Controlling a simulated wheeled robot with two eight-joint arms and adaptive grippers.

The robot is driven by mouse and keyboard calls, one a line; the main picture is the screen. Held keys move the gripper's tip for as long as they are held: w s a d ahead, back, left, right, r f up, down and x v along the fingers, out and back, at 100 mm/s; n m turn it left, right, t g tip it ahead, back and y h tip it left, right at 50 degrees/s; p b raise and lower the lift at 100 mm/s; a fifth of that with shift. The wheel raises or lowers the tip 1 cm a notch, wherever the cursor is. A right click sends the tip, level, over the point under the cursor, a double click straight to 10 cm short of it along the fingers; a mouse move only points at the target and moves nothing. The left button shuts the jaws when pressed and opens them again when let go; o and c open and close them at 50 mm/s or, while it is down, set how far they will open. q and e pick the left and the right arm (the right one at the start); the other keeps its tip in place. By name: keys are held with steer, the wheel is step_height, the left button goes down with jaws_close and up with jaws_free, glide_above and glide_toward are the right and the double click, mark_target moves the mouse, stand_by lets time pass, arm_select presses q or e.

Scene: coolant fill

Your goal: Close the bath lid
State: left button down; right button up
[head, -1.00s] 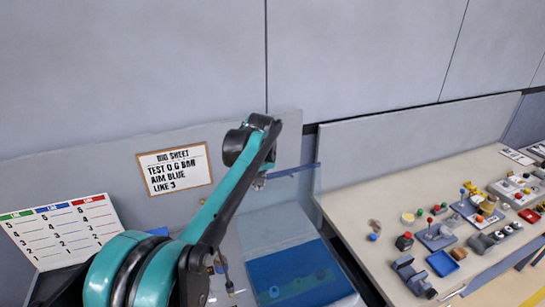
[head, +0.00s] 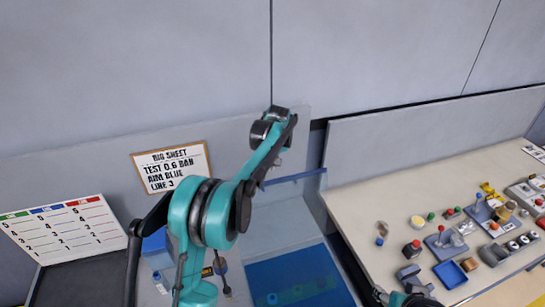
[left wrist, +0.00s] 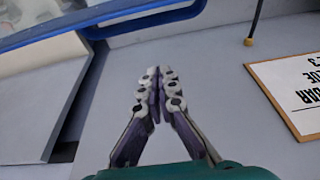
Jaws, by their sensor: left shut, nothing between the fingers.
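The bath (head: 300,283) shows blue at the lower middle of the head view, with small round shapes in it. A clear lid panel (head: 285,220) stands raised behind it, with a blue bar (head: 297,177) along its top. In the left wrist view a blue-edged clear panel (left wrist: 150,20), which looks like the lid, crosses the upper left. My left gripper (left wrist: 160,72) is shut and empty, its fingertips apart from that panel. In the head view my left arm reaches up left of the lid, and its wrist hides the fingers. My right gripper does not show clearly.
A sign (head: 172,167) and a white chart (head: 62,232) stand at the left. A blue box (head: 156,246) and small tools lie beside my left arm. The right bench (head: 365,210) carries several small parts. A grey wall panel closes off the back.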

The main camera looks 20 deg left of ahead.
arm_select(q)
steer(key=s+d+f, duration=0.1)
steer(key=s+f+p, duration=0.1)
steer(key=s, duration=0.1)
steer(key=shift+d, duration=0.4)
